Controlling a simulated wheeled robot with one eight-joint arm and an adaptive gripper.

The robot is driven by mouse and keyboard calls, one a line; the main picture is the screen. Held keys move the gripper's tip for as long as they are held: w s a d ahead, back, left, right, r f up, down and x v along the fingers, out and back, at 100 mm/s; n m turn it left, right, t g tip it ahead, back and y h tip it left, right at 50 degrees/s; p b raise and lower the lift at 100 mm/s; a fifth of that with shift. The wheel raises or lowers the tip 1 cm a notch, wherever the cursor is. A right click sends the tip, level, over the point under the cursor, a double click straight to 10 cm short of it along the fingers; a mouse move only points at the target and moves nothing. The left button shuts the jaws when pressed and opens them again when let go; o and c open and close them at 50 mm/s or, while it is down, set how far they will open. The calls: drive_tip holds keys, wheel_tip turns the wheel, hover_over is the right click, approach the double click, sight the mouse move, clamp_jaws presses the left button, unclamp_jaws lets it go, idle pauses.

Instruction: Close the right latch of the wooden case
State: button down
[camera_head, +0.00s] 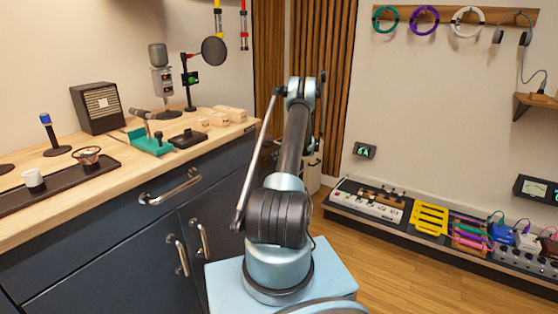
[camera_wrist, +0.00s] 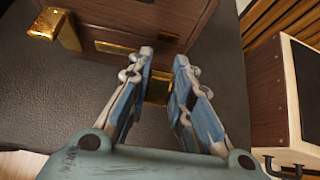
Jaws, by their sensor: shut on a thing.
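In the wrist view the dark brown wooden case (camera_wrist: 190,15) is at the top, with brass fittings on its front. The left latch (camera_wrist: 48,24) is a brass piece standing out from the case at the upper left. A second brass piece, the right latch (camera_wrist: 158,90), shows between the blue-grey fingers of my gripper (camera_wrist: 163,58). The fingers are closed in around it, with a gap showing between the tips. The fingers hide part of this latch, so its exact angle is unclear. The head view shows neither the case nor my gripper; my arm blocks the view ahead.
A brown wooden box with a pale edge (camera_wrist: 275,95) stands right of my gripper in the wrist view. A dark surface (camera_wrist: 60,100) lies under the case. In the head view, a wooden counter (camera_head: 130,168) is at left and a low equipment shelf (camera_head: 385,225) at right.

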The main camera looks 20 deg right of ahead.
drive_tip(key=shift+w+a+r+g+h, duration=0.15)
drive_tip(key=shift+w+r+g+h, duration=0.25)
drive_tip(key=shift+g+h, duration=0.3)
drive_tip(key=c, duration=1.4)
unclamp_jaws()
drive_tip(key=shift+c, duration=0.2)
drive_tip(key=shift+s, duration=0.1)
drive_tip(key=v, duration=1.1)
drive_tip(key=shift+d+r, duration=0.2)
drive_tip(key=shift+r, duration=0.1)
drive_tip(key=shift+s, duration=0.15)
